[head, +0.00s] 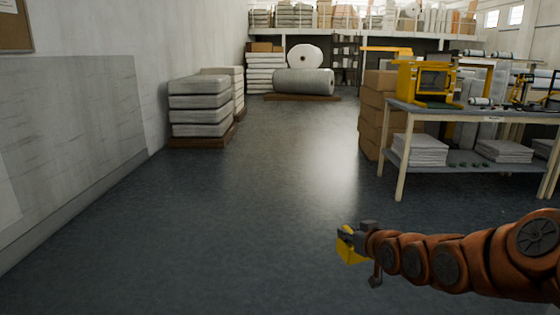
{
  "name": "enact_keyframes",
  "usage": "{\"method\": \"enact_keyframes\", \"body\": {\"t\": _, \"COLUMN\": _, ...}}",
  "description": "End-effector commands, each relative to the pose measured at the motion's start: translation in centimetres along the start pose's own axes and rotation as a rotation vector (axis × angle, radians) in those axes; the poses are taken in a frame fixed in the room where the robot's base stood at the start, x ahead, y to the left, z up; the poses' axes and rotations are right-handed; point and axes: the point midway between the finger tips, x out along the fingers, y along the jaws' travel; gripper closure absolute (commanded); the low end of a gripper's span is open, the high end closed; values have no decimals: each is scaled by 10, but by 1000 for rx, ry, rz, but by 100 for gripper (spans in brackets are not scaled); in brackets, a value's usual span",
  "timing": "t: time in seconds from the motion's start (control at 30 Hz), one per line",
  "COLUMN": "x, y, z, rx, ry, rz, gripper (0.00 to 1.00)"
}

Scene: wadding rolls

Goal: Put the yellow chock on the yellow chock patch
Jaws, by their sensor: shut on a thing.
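My gripper (362,250) is in the lower right of the head view, at the end of my orange arm. It is shut on the yellow chock (350,252), which shows as a small yellow block at the gripper's left side, partly hidden by the dark fingers. The chock is held in front of the dark floor; its height above the floor is hard to tell. No yellow chock patch can be made out in this view.
A workbench (462,112) with yellow equipment (427,82) stands at right, beside stacked cardboard boxes (371,120). Palletised wadding stacks (200,108) stand along the left wall. Large rolls (304,82) lie at the back. The floor (250,190) between is clear.

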Motion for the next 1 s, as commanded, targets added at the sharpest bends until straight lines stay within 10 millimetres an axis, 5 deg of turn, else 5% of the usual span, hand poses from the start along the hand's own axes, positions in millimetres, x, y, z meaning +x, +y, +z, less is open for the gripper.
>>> {"method": "enact_keyframes", "body": {"t": 0.03, "x": -7, "y": 0, "z": -18, "rx": -1, "ry": 2, "rz": 1, "gripper": 100}}
{"method": "enact_keyframes", "body": {"t": 1.0, "x": -72, "y": 1, "z": -175, "rx": 0, "ry": 1, "rz": 1, "gripper": 100}}
